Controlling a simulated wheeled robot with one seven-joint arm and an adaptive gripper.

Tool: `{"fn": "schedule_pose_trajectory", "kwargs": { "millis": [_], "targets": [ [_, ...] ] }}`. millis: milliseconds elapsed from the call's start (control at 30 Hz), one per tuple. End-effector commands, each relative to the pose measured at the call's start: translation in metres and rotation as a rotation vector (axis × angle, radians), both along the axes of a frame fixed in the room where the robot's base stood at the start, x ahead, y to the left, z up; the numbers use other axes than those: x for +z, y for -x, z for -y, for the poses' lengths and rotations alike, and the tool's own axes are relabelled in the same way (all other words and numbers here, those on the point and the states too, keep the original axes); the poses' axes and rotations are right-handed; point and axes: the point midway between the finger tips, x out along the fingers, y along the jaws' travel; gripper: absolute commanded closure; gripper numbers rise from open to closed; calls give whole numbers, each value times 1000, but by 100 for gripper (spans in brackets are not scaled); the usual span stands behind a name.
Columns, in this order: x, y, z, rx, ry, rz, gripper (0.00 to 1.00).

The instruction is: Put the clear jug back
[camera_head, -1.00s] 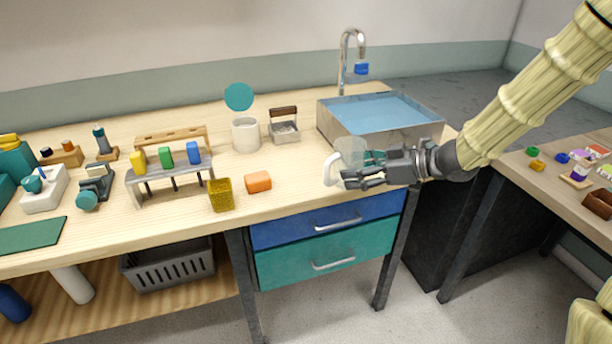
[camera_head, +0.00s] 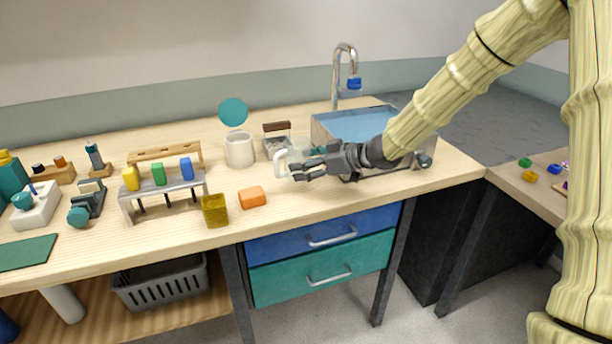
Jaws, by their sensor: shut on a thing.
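The clear jug (camera_head: 281,163) is see-through and pale, with a curved whitish handle on its left side. My gripper (camera_head: 300,170) is shut on the jug, reaching in from the right. The dark fingers cover much of the jug's body, so its lower part and base are hard to make out. The jug is over the light wooden worktop (camera_head: 300,199), in front of the sink's left end. I cannot tell whether it touches the worktop.
The sink (camera_head: 322,127) with its tap (camera_head: 338,75) is behind my gripper. A white cup (camera_head: 240,151) and a grey caddy (camera_head: 278,141) stand left of the jug. An orange block (camera_head: 253,197) and a yellow holder (camera_head: 215,211) are nearer the front. The worktop's front right is clear.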

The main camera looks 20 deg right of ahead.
Motion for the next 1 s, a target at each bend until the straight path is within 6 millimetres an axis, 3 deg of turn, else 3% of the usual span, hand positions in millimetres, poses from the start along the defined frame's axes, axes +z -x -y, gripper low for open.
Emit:
{"fn": "schedule_pose_trajectory", "kwargs": {
  "millis": [300, 733, 767, 800, 1000],
  "targets": [
    [-33, 0, 0, -1, -1, -1, 68],
    [-37, 0, 1, -1, 0, 0, 68],
    [-37, 0, 1, -1, 0, 0, 34],
    [-37, 0, 1, -1, 0, 0, 29],
    [-37, 0, 1, -1, 0, 0, 29]
  ]
}}
